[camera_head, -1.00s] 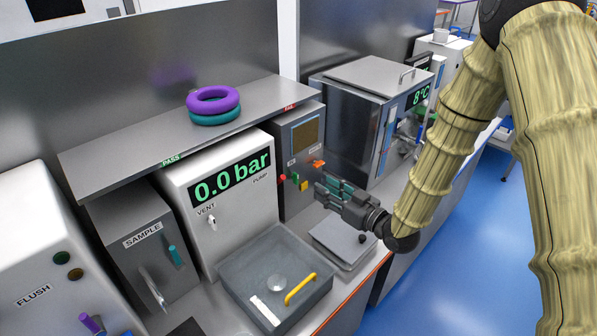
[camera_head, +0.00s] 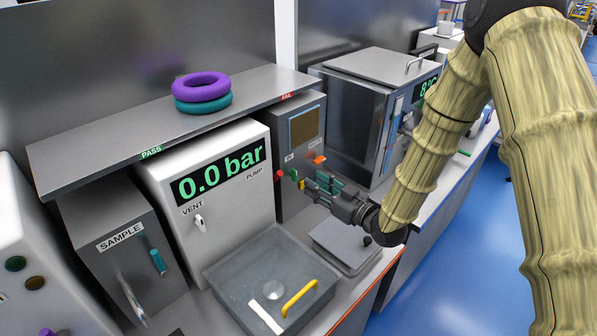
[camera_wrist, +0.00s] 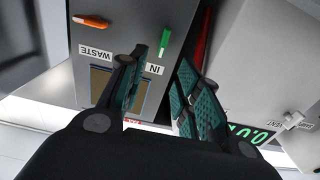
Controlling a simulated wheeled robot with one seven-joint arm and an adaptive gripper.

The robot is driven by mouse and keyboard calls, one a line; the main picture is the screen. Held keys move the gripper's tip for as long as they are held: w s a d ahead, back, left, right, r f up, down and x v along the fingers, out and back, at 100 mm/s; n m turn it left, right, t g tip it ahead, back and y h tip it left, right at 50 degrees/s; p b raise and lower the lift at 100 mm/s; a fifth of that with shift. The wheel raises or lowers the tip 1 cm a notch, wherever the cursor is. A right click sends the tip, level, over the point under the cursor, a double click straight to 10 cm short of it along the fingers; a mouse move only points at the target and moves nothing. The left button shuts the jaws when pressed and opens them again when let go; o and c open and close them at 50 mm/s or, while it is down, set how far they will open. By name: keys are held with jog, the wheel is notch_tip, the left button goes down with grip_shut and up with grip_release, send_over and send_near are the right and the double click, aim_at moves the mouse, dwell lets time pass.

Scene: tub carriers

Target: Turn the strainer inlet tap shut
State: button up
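The grey unit (camera_head: 301,130) with a dark window has small coloured levers on its front. A green lever (camera_head: 294,174) sits under its left label; the wrist view shows this green lever (camera_wrist: 164,42) beside the label "IN". An orange lever (camera_head: 318,159) is to its right; the wrist view shows this orange lever (camera_wrist: 91,22) by "WASTE". My gripper (camera_head: 318,184) is in front of the panel, just right of the green lever. In the wrist view my gripper (camera_wrist: 160,88) is open and empty, its teal-padded fingers apart, with the green lever beyond the gap.
A red part (camera_head: 281,175) and a yellow part (camera_head: 302,185) sit close to the green lever. The white pump box (camera_head: 225,205) reads 0.0 bar at left. A steel bath (camera_head: 350,125) stands at right.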

aim_at(293, 175)
jog(key=p+x, duration=0.2)
jog(key=x, duration=0.6)
grip_shut()
